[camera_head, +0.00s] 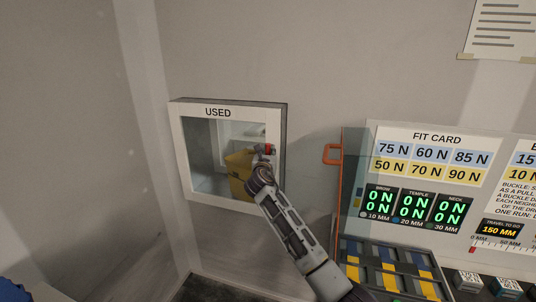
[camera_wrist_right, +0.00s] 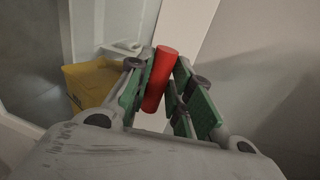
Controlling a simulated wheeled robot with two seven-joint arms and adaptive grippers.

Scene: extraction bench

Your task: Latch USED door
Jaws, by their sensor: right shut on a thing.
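The USED door (camera_head: 231,199) is a white-framed window panel on the back wall, with a label along its top edge. A yellow bin (camera_head: 238,165) shows through its clear pane. My right gripper (camera_head: 265,152) reaches to the right side of the frame. In the right wrist view my right gripper (camera_wrist_right: 165,90) has its green-padded fingers shut on a red cylindrical handle (camera_wrist_right: 160,72). The red handle also shows small in the head view (camera_head: 267,148). Whether the door is flush in its frame is hard to tell. My left gripper is not in view.
A fit card board (camera_head: 432,150) with number displays stands to the right. An orange handle (camera_head: 333,154) sticks out at its left edge. Blue and yellow blocks (camera_head: 388,268) lie in a dark rack below. The yellow bin also shows in the right wrist view (camera_wrist_right: 92,82).

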